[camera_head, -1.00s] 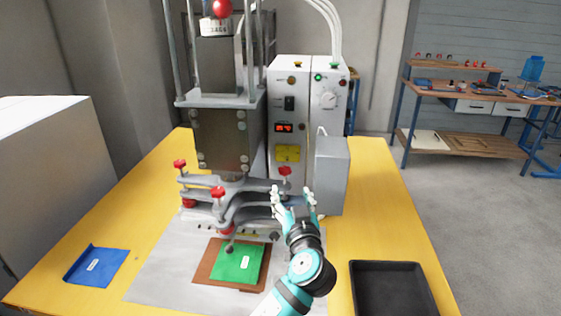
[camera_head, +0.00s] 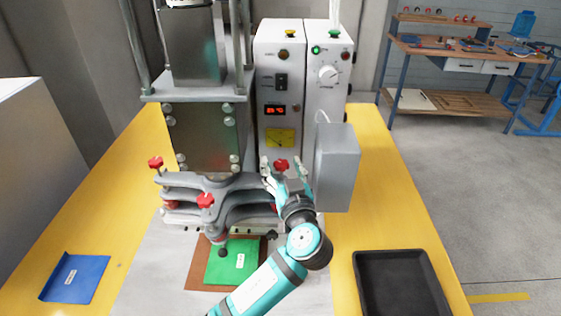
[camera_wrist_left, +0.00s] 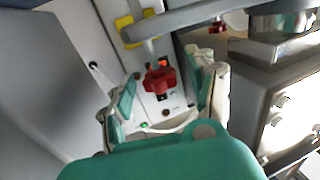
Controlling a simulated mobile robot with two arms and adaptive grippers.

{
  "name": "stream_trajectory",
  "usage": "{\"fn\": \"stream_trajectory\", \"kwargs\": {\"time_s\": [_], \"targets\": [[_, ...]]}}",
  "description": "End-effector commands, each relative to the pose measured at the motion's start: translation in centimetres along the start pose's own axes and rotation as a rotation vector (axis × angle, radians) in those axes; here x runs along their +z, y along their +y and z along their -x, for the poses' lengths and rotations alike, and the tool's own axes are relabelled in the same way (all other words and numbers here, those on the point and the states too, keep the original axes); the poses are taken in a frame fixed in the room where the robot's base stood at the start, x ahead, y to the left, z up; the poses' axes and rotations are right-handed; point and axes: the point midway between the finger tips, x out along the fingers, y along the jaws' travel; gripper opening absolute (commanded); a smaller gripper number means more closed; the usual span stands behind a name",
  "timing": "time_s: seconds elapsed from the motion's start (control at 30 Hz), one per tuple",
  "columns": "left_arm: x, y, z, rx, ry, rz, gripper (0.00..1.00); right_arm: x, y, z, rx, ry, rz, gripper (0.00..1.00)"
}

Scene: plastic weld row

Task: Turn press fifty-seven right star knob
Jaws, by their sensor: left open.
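The press (camera_head: 205,130) stands at the back of the yellow table. Its grey clamp arms carry red star knobs: a left one (camera_head: 156,162), a front middle one (camera_head: 206,200) and the right star knob (camera_head: 281,165). My left gripper (camera_head: 282,168) is open, with its fingers on either side of the right star knob. In the left wrist view the red right knob (camera_wrist_left: 160,80) sits between the spread fingers (camera_wrist_left: 167,84), with a visible gap on each side. My right gripper is not in view.
A control box (camera_head: 281,60) with a red display stands behind the knob. A grey box (camera_head: 337,168) is close to the right of my gripper. A green piece (camera_head: 232,262), a blue sheet (camera_head: 74,277) and a black tray (camera_head: 398,290) lie on the table (camera_head: 405,215).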

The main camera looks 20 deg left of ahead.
Motion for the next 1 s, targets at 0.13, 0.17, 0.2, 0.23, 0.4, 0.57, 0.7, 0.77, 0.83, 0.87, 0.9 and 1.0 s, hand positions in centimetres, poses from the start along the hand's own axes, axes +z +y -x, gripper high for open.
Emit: {"fn": "stream_trajectory", "kwargs": {"time_s": [0.13,0.17,0.2,0.23,0.4,0.57,0.7,0.77,0.83,0.87,0.9,1.0], "targets": [[0.02,-0.01,0.0,0.0,0.0,0.0,0.57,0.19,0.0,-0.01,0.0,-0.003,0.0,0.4],[0.02,-0.01,0.0,0.0,0.0,0.0,0.56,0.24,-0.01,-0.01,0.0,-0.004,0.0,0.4],[0.02,-0.01,0.0,0.0,0.0,0.0,0.51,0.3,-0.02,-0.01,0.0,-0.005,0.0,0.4],[0.02,-0.01,-0.01,0.0,0.0,0.0,0.47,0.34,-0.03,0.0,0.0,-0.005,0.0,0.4],[0.02,-0.01,-0.02,0.0,0.0,0.0,0.24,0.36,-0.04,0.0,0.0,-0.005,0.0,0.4],[0.02,-0.01,-0.02,0.0,0.0,0.0,0.04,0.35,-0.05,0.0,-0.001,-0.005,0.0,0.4],[0.03,-0.03,-0.02,0.003,0.0,0.0,0.01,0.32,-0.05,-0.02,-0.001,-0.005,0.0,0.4],[0.06,-0.06,-0.02,0.009,-0.001,-0.001,0.01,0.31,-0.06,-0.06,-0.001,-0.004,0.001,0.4],[0.12,-0.1,-0.02,0.024,-0.001,-0.001,0.01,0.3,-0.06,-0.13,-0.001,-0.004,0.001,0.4],[0.15,-0.12,-0.02,0.033,-0.001,-0.001,0.01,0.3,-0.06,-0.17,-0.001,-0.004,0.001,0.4],[0.14,-0.19,-0.03,0.047,-0.001,0.0,0.01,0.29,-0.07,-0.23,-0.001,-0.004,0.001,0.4],[0.14,-0.26,-0.01,0.097,0.0,0.0,0.01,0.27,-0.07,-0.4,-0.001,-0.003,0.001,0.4]]}}
